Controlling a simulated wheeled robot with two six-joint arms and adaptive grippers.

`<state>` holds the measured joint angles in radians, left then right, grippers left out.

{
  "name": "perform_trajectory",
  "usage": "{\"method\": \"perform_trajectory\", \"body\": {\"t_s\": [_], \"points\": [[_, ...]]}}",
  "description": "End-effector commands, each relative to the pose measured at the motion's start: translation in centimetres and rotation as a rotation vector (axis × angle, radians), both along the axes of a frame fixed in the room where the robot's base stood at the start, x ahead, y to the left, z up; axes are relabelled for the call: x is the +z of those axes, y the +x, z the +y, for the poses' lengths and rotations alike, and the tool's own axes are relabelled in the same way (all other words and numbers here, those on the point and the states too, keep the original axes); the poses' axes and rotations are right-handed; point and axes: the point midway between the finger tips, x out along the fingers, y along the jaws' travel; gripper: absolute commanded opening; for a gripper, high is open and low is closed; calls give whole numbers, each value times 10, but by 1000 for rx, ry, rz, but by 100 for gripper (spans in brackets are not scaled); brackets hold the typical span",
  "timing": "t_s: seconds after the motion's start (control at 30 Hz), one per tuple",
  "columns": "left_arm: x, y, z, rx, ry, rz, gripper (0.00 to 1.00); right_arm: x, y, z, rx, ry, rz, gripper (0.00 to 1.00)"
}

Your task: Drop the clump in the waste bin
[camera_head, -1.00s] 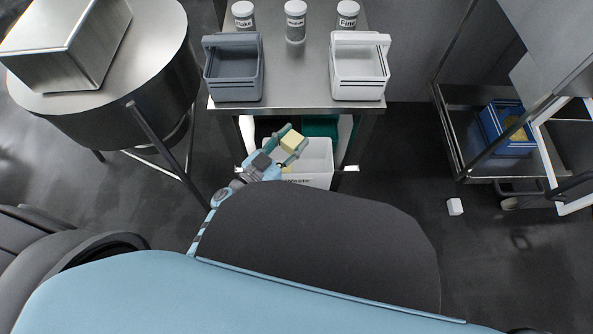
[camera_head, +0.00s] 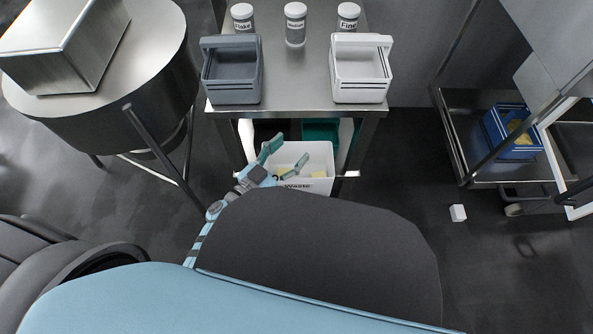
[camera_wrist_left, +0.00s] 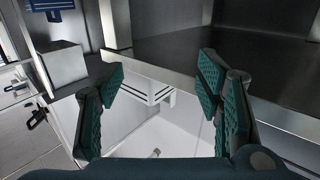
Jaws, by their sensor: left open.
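The white waste bin (camera_head: 319,186) stands on the floor under the front edge of the steel table. My left gripper (camera_head: 285,157) is over the bin with its fingers spread and nothing between them. In the left wrist view my left gripper (camera_wrist_left: 163,92) is also open and empty, with the bin's white inside (camera_wrist_left: 185,138) below. A pale yellow clump (camera_head: 318,174) shows low inside the bin, near its front right. Another yellowish bit (camera_head: 281,171) shows inside, partly hidden by the fingers. My right gripper is not in view.
The steel table (camera_head: 296,75) above the bin carries a grey basket (camera_head: 232,90), a white basket (camera_head: 360,92) and labelled jars (camera_head: 295,25). A steel vat (camera_head: 150,85) is at left. A small white block (camera_head: 458,213) lies on the floor at right. A blue crate (camera_head: 515,148) sits on a rack.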

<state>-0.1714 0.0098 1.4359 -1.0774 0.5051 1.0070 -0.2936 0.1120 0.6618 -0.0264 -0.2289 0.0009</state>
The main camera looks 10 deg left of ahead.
Motion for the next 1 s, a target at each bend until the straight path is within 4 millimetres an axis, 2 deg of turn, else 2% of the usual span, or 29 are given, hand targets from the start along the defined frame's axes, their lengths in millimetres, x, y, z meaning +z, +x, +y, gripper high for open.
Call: {"method": "perform_trajectory", "body": {"t_s": [0.2, 0.4, 0.53, 1.0], "points": [[2, -53, 24, -3, 4, 4, 59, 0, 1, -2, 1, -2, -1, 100], [4, -90, 42, -2, 1, 3, 59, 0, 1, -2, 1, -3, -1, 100], [6, -97, 45, -2, 1, 1, 59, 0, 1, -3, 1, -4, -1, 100], [2, -96, 47, 6, 3, 8, 59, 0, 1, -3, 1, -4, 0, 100]]}}
